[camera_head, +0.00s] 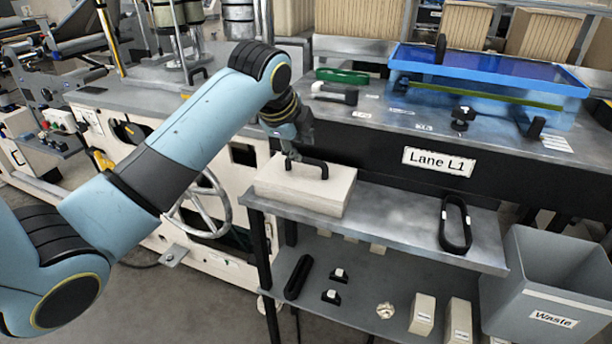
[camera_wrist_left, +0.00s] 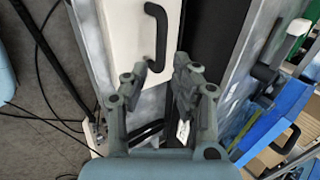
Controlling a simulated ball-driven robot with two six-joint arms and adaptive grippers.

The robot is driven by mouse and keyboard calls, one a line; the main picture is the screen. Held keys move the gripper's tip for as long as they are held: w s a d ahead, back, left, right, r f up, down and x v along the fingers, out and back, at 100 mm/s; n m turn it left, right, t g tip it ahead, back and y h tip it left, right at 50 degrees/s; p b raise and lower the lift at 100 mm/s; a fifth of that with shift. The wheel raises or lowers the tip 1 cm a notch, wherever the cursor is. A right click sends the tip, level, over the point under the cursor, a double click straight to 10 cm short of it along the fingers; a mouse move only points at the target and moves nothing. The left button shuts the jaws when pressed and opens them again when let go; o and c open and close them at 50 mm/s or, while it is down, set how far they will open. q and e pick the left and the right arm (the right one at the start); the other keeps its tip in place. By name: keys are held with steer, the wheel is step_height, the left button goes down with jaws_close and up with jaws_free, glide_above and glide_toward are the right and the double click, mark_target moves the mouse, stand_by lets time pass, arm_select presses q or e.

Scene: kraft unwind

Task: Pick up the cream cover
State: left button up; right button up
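The cream cover (camera_head: 318,196) is a flat cream block with a black bar handle (camera_head: 308,166) on top. It lies on the grey upper shelf of the metal cart (camera_head: 400,212), near its left end. In the left wrist view the cover (camera_wrist_left: 125,36) and its handle (camera_wrist_left: 158,38) show just ahead of the fingers. My left gripper (camera_head: 291,153) is above the far left part of the cover, close to the handle. In the left wrist view the left gripper (camera_wrist_left: 159,74) is open and empty, with the handle's near end in line with the gap. My right gripper is not in view.
A grey waste bin (camera_head: 556,285) is beside the cart. Behind, a bench carries a blue tray (camera_head: 490,66), a green-handled tool (camera_head: 342,76) and small black parts. A handwheel (camera_head: 202,205) is left of the cart.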

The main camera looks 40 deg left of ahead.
mark_target(305, 159)
arm_select(q)
steer(key=x, duration=0.8)
steer(key=shift+w+a+f, duration=0.1)
steer(key=shift+w+f, duration=0.15)
jaws_close()
steer(key=shift+r, duration=0.1)
